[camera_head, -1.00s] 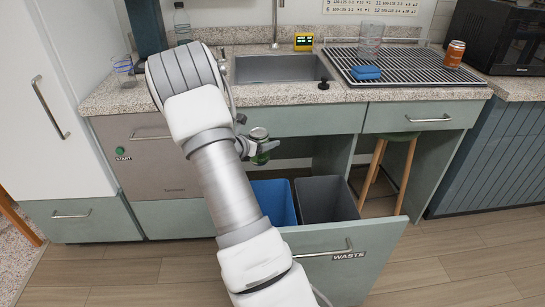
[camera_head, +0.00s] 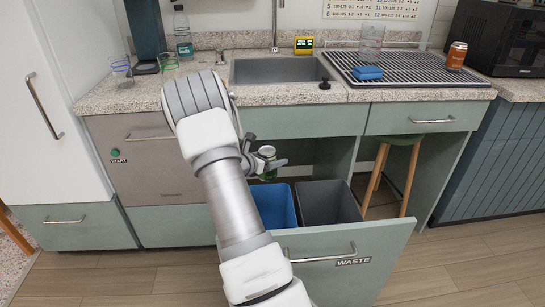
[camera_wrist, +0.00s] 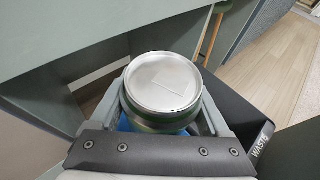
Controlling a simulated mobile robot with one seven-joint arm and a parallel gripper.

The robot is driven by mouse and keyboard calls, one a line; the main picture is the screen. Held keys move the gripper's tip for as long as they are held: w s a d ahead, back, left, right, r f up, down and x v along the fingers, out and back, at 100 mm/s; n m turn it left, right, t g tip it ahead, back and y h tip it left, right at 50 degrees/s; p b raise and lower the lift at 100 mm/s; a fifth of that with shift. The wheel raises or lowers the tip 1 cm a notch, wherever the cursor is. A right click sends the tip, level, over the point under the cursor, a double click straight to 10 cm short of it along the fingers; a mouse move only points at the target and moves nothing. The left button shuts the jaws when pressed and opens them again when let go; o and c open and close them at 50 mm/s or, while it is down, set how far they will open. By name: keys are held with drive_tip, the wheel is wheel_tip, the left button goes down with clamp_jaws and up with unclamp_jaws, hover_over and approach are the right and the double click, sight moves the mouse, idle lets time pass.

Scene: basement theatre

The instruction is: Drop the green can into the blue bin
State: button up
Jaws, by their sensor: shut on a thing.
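The green can (camera_wrist: 163,85) is upright between my gripper's fingers in the wrist view, its silver lid facing the camera. My gripper (camera_head: 267,162) is shut on the can. In the head view the can (camera_head: 268,175) is partly hidden by the gripper, and it hangs just above the blue bin. The blue bin (camera_head: 273,204) stands in the pulled-out waste drawer, on the left. In the wrist view a little blue (camera_wrist: 124,122) shows below the can.
A grey bin (camera_head: 327,203) stands right of the blue one. The open drawer front (camera_head: 350,262) carries a WASTE label. A stool (camera_head: 390,172) stands to the right under the counter. The sink counter (camera_head: 290,96) overhangs behind my gripper.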

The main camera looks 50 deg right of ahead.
drive_tip(key=o, duration=1.1)
drive_tip(key=shift+o, duration=0.2)
drive_tip(key=p+v, duration=0.4)
drive_tip(key=v, duration=1.3)
drive_tip(key=shift+a, duration=0.2)
drive_tip(key=shift+r, duration=0.2)
